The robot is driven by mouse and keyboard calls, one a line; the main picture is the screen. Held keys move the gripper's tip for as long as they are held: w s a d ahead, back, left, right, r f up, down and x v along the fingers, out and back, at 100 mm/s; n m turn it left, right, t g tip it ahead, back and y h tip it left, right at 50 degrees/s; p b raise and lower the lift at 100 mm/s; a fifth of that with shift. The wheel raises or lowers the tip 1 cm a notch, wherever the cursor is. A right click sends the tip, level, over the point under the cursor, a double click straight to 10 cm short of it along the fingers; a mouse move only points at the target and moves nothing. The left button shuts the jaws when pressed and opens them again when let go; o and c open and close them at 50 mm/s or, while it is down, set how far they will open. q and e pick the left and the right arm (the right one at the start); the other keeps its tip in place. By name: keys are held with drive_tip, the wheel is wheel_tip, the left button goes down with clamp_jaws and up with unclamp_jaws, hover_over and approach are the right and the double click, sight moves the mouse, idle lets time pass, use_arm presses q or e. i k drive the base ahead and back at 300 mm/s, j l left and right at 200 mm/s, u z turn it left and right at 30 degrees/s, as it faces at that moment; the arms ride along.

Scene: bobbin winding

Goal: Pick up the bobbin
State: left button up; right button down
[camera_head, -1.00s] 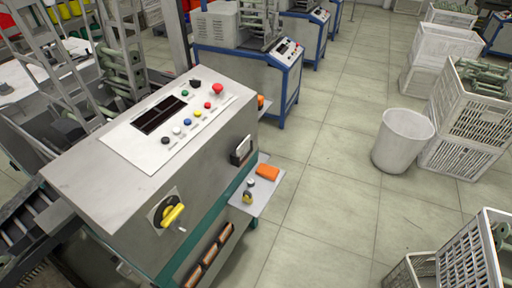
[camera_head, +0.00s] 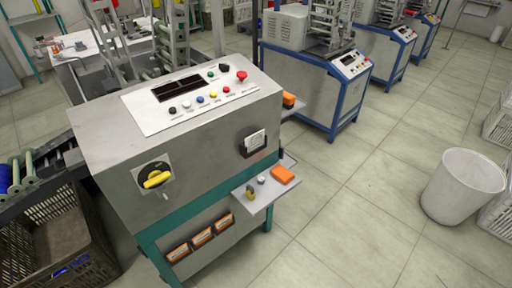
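Several greenish-grey bobbins (camera_head: 29,168) stand in a row at the left edge, by the end of the dark conveyor and above a dark crate. A blue bobbin (camera_head: 5,178) shows there too, partly cut off by the frame edge. More greenish-grey bobbins sit in the winding machine's frame behind the control cabinet (camera_head: 185,165). I cannot tell which bobbin the task means. Neither of my grippers shows in the head view.
The grey cabinet with buttons and a yellow switch fills the middle. Its side shelf (camera_head: 265,192) juts out to the right. A dark crate (camera_head: 60,245) stands on the floor at lower left. A white bin (camera_head: 462,186) stands at right. The tiled floor between is clear.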

sight(28, 153)
drive_tip(key=u, duration=1.7)
drive_tip(key=z, duration=0.35)
drive_tip(key=i+j+z, duration=0.2)
drive_tip(key=z, duration=0.15)
drive_tip(key=i+j+z, duration=0.15)
drive_tip(key=z, duration=0.25)
drive_tip(key=j+z, duration=0.35)
drive_tip(key=i, duration=0.05)
